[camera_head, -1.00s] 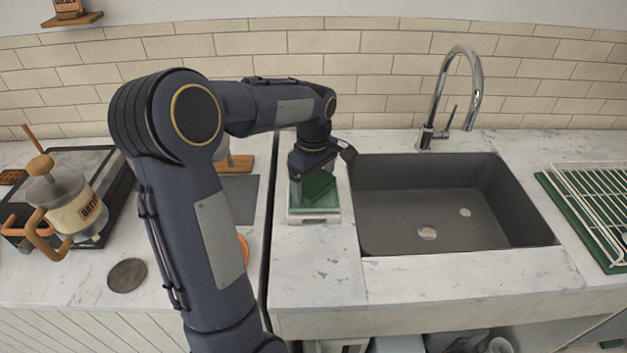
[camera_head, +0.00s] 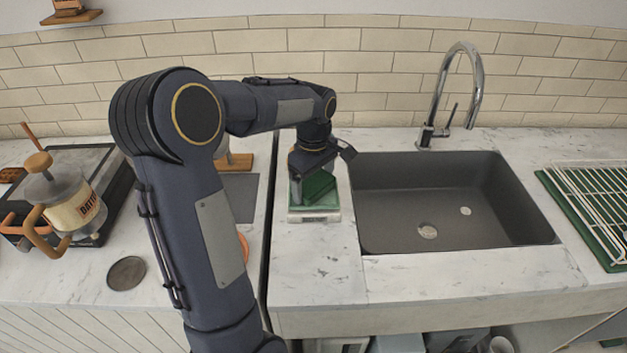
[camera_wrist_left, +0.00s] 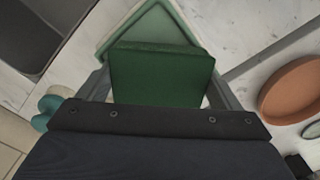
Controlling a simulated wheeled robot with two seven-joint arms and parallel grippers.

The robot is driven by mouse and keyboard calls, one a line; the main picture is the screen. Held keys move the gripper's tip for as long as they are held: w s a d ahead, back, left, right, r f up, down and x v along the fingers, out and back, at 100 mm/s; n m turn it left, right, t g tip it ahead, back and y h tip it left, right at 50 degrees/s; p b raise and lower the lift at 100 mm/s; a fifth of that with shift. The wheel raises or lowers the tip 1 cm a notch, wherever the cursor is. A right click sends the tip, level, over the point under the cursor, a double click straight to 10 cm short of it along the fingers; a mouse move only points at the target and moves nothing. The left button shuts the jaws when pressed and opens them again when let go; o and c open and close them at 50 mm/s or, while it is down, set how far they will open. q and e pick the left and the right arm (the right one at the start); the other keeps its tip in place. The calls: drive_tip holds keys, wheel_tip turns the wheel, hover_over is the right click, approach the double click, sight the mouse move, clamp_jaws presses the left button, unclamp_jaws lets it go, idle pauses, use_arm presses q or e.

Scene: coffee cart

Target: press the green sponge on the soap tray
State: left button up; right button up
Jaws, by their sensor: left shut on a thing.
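The green sponge (camera_head: 318,186) is between the fingers of my left gripper (camera_head: 312,190), which is shut on it. The sponge also shows in the left wrist view (camera_wrist_left: 160,76), with a gripper finger on each side of it. The soap tray (camera_head: 314,216) is a pale, shallow tray with a light green inside, on the counter left of the sink. Its rim shows beyond the sponge in the left wrist view (camera_wrist_left: 113,39). The sponge is over the tray; whether its underside touches the tray is hidden. My right gripper is not in view.
A dark sink (camera_head: 440,205) with a chrome faucet (camera_head: 458,95) lies just right of the tray. A white rack on a green mat (camera_head: 560,205) is farther right. A French press (camera_head: 65,200) stands at the left. The counter in front of the tray (camera_head: 312,265) is clear.

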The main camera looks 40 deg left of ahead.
sight(314, 181)
use_arm(q)
drive_tip(key=shift+f+b, duration=0.45)
drive_tip(key=shift+f, duration=0.25)
idle(0.5)
drive_tip(key=shift+r, duration=0.1)
idle(0.4)
wheel_tip(314, 181, up, 7)
drive_tip(key=p, duration=0.6)
idle(0.9)
